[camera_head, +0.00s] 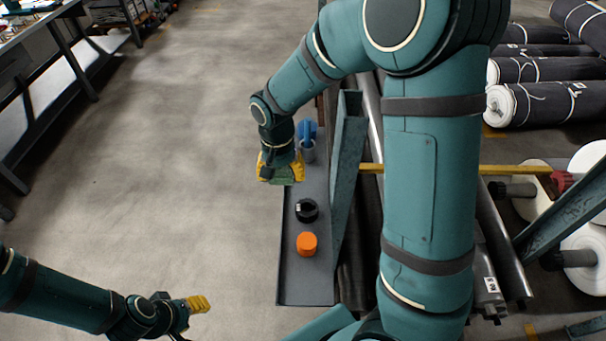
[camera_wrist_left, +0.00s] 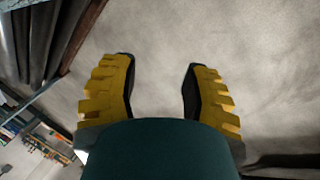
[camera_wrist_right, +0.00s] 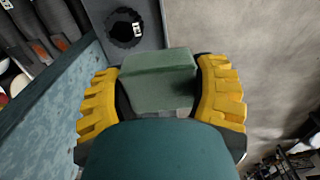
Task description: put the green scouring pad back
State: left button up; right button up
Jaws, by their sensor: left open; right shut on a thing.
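The green scouring pad (camera_head: 285,176) is between the yellow fingers of my right gripper (camera_head: 281,168). It also shows as a green block in the right wrist view (camera_wrist_right: 158,80), with a finger on each side; that view also shows my right gripper (camera_wrist_right: 160,95). The pad is over the far part of a long grey shelf (camera_head: 308,283), near its left edge. I cannot tell whether it touches the shelf. My left gripper (camera_head: 198,304) is low at the left over the floor. In the left wrist view my left gripper (camera_wrist_left: 158,90) is open and empty.
On the shelf are a black ring-shaped roll (camera_head: 306,211), an orange cylinder (camera_head: 307,244) and a blue object in a grey cup (camera_head: 308,140). A steel post (camera_head: 347,150) stands along its right side. Dark rolls (camera_head: 540,103) lie at right. The floor at left is clear.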

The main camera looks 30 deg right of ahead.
jog(key=w+d+r+m+p, duration=0.3)
jog(key=d+r+m, duration=0.2)
jog(key=r+m, duration=0.25)
pick_arm(q)
notch_tip(320, 180, up, 7)
jog(key=w+p, duration=0.2)
jog(key=p, duration=0.1)
pick_arm(e)
notch_tip(320, 180, up, 7)
jog(key=m, duration=1)
send_over(307, 182)
notch_tip(307, 182, down, 28)
jog(key=b, duration=0.4)
jog(key=shift+r+b, duration=0.1)
jog(key=shift+b, duration=0.25)
pick_arm(q)
jog(key=f, duration=0.1)
jog(key=s+f, duration=0.1)
jog(key=f, duration=0.2)
jog(key=shift+s+f, duration=0.35)
jog(key=shift+f, duration=0.05)
pick_arm(e)
jog(key=o, duration=1.1)
pick_arm(q)
jog(key=shift+f, duration=0.1)
